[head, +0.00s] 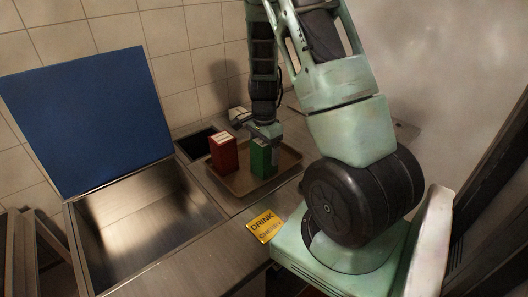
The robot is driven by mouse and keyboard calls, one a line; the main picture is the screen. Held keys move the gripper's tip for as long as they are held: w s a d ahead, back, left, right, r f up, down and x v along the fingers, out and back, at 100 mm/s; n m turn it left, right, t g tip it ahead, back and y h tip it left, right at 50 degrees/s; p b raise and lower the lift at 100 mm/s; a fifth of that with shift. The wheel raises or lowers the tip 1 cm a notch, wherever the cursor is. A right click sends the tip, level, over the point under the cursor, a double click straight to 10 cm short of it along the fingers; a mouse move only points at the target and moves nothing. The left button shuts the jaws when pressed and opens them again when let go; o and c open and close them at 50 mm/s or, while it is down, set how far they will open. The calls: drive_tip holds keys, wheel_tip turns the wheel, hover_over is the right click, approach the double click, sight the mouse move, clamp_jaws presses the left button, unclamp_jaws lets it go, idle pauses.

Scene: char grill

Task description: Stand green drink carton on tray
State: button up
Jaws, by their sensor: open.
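The green drink carton (261,158) stands upright on the metal tray (240,188), toward its right side. My gripper (262,137) is directly above the carton, at its top, pointing down. The fingers are open; they partly cover the carton's top, and I cannot tell whether they touch it. A red carton (224,155) stands upright on the same tray, to the left of the green one with a small gap between them.
An open steel basin (140,225) with a raised blue lid (88,120) is at the left. A yellow drink sign (264,226) lies at the counter's front edge. A dark recess (197,142) and a small pale item (238,115) are behind the tray. A tiled wall closes the back.

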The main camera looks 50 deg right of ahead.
wheel_tip(320, 180, up, 11)
drive_tip(key=shift+r+b, duration=0.15)
drive_tip(key=shift+b, duration=0.3)
drive_tip(key=s+a+r+n+y, duration=0.1)
drive_tip(key=a+n, duration=0.7)
drive_tip(key=a, duration=0.6)
drive_tip(key=s+a+r+n, duration=0.15)
drive_tip(key=a+n, duration=0.55)
drive_tip(key=a, duration=0.7)
drive_tip(key=s+a+n, duration=1.2)
drive_tip(key=s+n, duration=0.1)
drive_tip(key=shift+a+r+n, duration=0.15)
drive_tip(key=shift+r+n, duration=0.15)
drive_tip(key=shift+r, duration=0.15)
